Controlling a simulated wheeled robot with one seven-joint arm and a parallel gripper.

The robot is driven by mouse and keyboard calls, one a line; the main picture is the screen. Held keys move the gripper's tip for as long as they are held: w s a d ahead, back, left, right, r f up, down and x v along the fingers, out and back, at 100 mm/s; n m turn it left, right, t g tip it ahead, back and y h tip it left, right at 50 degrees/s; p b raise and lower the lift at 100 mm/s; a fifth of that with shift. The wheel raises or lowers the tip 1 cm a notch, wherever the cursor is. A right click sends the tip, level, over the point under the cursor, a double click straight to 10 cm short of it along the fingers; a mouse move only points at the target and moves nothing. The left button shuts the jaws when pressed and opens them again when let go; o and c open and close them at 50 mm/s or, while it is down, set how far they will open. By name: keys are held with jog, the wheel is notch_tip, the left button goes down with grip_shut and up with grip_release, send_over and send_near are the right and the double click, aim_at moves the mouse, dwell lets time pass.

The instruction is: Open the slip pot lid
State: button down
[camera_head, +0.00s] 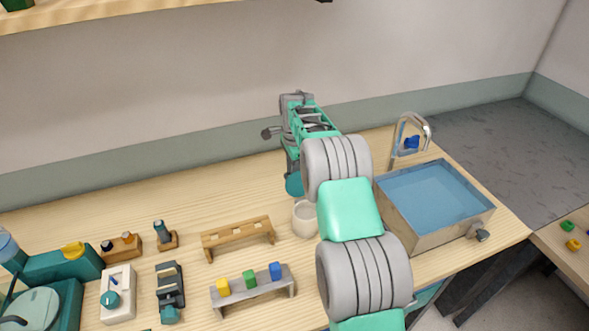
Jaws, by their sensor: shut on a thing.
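My gripper (292,170) points down over the table behind the wooden racks, partly hidden by my own arm. It is shut on a rounded teal piece (294,186), which looks like the slip pot lid; its lower edge and right side are partly hidden. A small whitish pot (304,220) stands upright on the table just in front of and below the teal piece, its right side close to my arm. I cannot tell whether the teal piece touches the pot or the table.
A wooden rack (238,236) and a grey rack with coloured blocks (252,288) stand left of the pot. A water-filled sink (385,215) with a tap (427,128) is to the right. Tools and teal machines crowd the left. The table's back left is clear.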

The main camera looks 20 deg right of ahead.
jog(key=shift+w+r+t, duration=0.3)
jog(key=shift+w+r, duration=0.4)
jog(key=shift+w, duration=0.05)
jog(key=c, duration=1.5)
grip_release()
jog(key=shift+a, duration=0.1)
jog(key=shift+w+f, duration=0.2)
jog(key=shift+w, duration=0.15)
jog(key=shift+s, duration=0.15)
jog(key=r, duration=0.2)
jog(key=r+b, duration=0.1)
jog(key=r, duration=0.2)
jog(key=s+r+b, duration=0.1)
jog(key=r, duration=0.1)
jog(key=shift+r, duration=0.25)
